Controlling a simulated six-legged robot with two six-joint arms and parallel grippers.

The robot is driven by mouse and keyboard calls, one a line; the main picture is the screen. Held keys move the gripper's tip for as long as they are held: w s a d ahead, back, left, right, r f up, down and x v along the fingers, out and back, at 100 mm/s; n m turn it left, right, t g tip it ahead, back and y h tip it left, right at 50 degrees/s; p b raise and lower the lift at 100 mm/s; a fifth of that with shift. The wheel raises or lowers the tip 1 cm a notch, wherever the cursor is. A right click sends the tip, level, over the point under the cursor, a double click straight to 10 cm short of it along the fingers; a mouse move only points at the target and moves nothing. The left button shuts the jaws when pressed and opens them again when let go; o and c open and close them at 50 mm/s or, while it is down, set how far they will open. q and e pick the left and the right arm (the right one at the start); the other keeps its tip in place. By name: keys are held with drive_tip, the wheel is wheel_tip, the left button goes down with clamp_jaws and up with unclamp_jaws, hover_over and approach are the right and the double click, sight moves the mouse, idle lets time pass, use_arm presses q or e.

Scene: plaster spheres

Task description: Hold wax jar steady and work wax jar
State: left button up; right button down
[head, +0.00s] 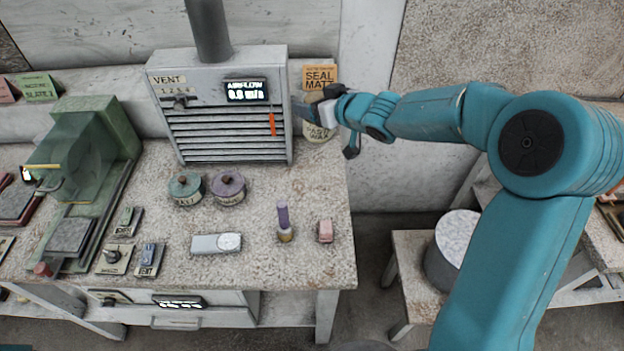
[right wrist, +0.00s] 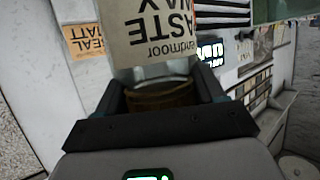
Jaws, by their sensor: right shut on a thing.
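The wax jar (head: 318,133), cream with a "PASTE WAX" label, stands at the back right of the bench, beside the vent box. My right gripper (head: 326,114) reaches it from the right and is shut on it, covering part of its upper side. In the right wrist view the jar's label (right wrist: 163,35) fills the top centre, and a brownish round part (right wrist: 160,97) shows between the two dark fingers (right wrist: 160,84). Whether the jar touches the bench is hard to tell. My left gripper is not in the head view.
The grey vent box (head: 225,140) stands close left of the jar, with an orange "SEAL MATT" card (head: 319,76) behind it.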

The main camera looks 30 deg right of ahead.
drive_tip(key=shift+w+d+r, duration=0.1)
drive_tip(key=shift+d, duration=0.25)
drive_tip(key=shift+d+f+b, duration=0.1)
drive_tip(key=shift+f+b, duration=0.2)
drive_tip(key=f+b, duration=0.1)
drive_tip(key=f, duration=0.3)
drive_tip(key=f+b, duration=0.1)
drive_tip(key=f, duration=0.1)
drive_tip(key=shift+s+a+f+b, duration=0.25)
drive_tip(key=shift+s+b, duration=0.05)
drive_tip(key=shift+b, duration=0.05)
wheel_tip(320, 180, down, 12)
drive_tip(key=shift+d+f, duration=0.15)
drive_tip(key=shift+f, duration=0.05)
drive_tip(key=shift+w, duration=0.1)
drive_tip(key=shift+f, duration=0.15)
drive_tip(key=shift+c, duration=0.6)
unclamp_jaws()
